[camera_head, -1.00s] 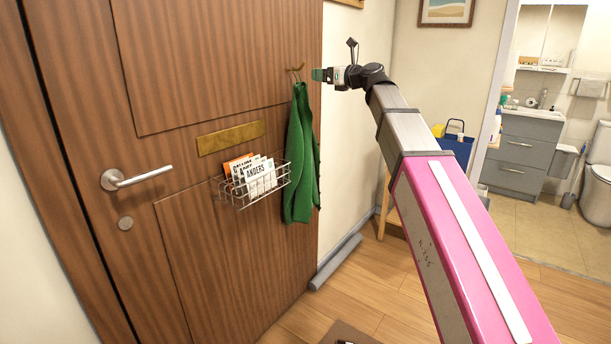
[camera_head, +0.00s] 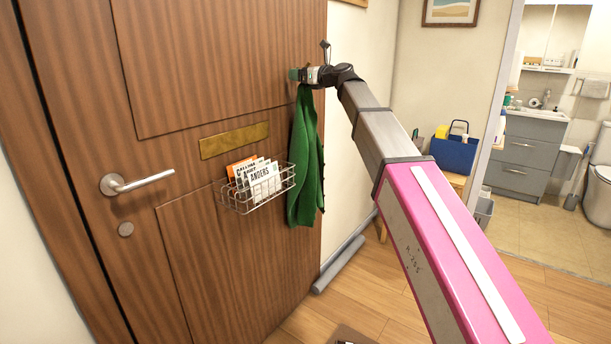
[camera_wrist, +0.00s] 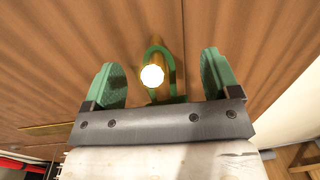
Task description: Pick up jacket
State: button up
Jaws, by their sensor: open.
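The green jacket (camera_head: 305,165) hangs down the brown door from a hook near the door's right edge. In the wrist view its green hanging loop (camera_wrist: 150,53) is around the brass hook (camera_wrist: 153,75). My gripper (camera_head: 294,75) is at the top of the jacket, in front of the hook, and hides the hook in the head view. In the wrist view my gripper (camera_wrist: 160,80) has its two green fingers wide apart. The hook and loop show between them, with neither finger seen touching the loop. Most of the jacket is hidden in the wrist view.
A wire basket (camera_head: 262,188) with several booklets is on the door left of the jacket. A brass mail slot (camera_head: 234,140) and a door handle (camera_head: 137,182) are further left. A grey roll (camera_head: 338,264) lies on the floor by the wall. A blue caddy (camera_head: 455,153) stands right.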

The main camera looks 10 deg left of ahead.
jog(key=shift+a, duration=0.1)
grip_shut()
jog(key=shift+r, duration=0.1)
jog(key=shift+s+d+r, duration=0.2)
jog(key=shift+d+r, duration=0.1)
jog(key=shift+r, duration=0.05)
jog(key=s+d+r, duration=0.3)
jog(key=d, duration=0.3)
jog(key=s+d+r, duration=0.2)
jog(key=d+r, duration=0.2)
jog(key=d, duration=0.2)
jog(key=shift+s, duration=0.4)
